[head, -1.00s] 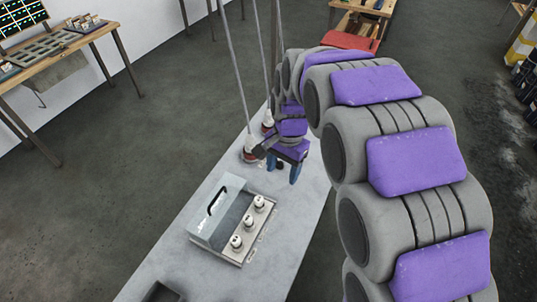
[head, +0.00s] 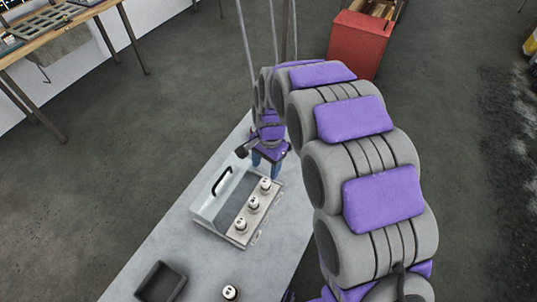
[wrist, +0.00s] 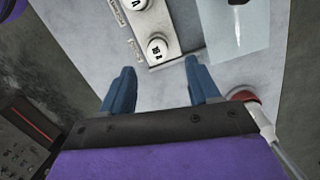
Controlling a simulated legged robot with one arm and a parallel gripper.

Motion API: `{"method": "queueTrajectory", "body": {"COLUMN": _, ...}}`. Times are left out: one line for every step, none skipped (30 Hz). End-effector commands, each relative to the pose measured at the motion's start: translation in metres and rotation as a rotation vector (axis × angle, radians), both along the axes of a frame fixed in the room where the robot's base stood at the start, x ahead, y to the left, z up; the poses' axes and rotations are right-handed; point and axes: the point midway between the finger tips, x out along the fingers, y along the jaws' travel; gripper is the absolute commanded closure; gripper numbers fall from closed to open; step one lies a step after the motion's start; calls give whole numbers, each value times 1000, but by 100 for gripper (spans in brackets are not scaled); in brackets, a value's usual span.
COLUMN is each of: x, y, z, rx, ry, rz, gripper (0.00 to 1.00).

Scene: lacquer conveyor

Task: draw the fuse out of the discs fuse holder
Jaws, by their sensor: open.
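The fuse holder (head: 233,233) is a pale base on the grey table with a row of three white round fuses with dark markings: a far one (head: 265,185), a middle one (head: 253,203) and a near one (head: 240,224). I cannot tell which is the discs one. A clear cover with a black handle (head: 221,181) stands along its left side. My gripper (head: 268,170) is open and empty just beyond the far fuse. In the wrist view its blue fingers (wrist: 160,92) are apart, with a fuse (wrist: 157,48) ahead of the gap, not between them.
A dark open tray (head: 161,282) and a loose white round piece (head: 230,293) are at the table's near end. A red-based thing (wrist: 243,96) is beside the right finger. Bare table (head: 280,225) lies right of the holder.

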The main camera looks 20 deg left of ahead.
Motion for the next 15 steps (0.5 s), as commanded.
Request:
{"method": "queueTrajectory", "body": {"x": -2, "y": 0, "z": -12, "rx": -2, "ry": 2, "rz": 0, "gripper": 39}}
{"method": "queueTrajectory", "body": {"x": -2, "y": 0, "z": -17, "rx": -2, "ry": 2, "rz": 0, "gripper": 39}}
{"method": "queueTrajectory", "body": {"x": -3, "y": -1, "z": -24, "rx": -1, "ry": 2, "rz": 1, "gripper": 39}}
{"method": "queueTrajectory", "body": {"x": -4, "y": -2, "z": -29, "rx": -2, "ry": 4, "rz": 1, "gripper": 39}}
{"method": "queueTrajectory", "body": {"x": -5, "y": -2, "z": -34, "rx": -2, "ry": 4, "rz": 1, "gripper": 39}}
{"method": "queueTrajectory", "body": {"x": -6, "y": -3, "z": -40, "rx": 0, "ry": 3, "rz": 0, "gripper": 39}}
{"method": "queueTrajectory", "body": {"x": -6, "y": -3, "z": -44, "rx": 2, "ry": 3, "rz": 0, "gripper": 39}}
{"method": "queueTrajectory", "body": {"x": -7, "y": -3, "z": -48, "rx": 3, "ry": 2, "rz": 0, "gripper": 39}}
{"method": "queueTrajectory", "body": {"x": -7, "y": -3, "z": -54, "rx": 4, "ry": 2, "rz": 0, "gripper": 39}}
{"method": "queueTrajectory", "body": {"x": -8, "y": -3, "z": -57, "rx": 4, "ry": 2, "rz": 0, "gripper": 39}}
{"method": "queueTrajectory", "body": {"x": -8, "y": -3, "z": -60, "rx": 4, "ry": 2, "rz": 0, "gripper": 39}}
{"method": "queueTrajectory", "body": {"x": -9, "y": -2, "z": -64, "rx": 4, "ry": 2, "rz": 0, "gripper": 39}}
{"method": "queueTrajectory", "body": {"x": -9, "y": -2, "z": -67, "rx": 3, "ry": 2, "rz": 0, "gripper": 39}}
{"method": "queueTrajectory", "body": {"x": -9, "y": -1, "z": -69, "rx": 2, "ry": 1, "rz": 0, "gripper": 39}}
{"method": "queueTrajectory", "body": {"x": -9, "y": -1, "z": -72, "rx": 2, "ry": 1, "rz": 0, "gripper": 39}}
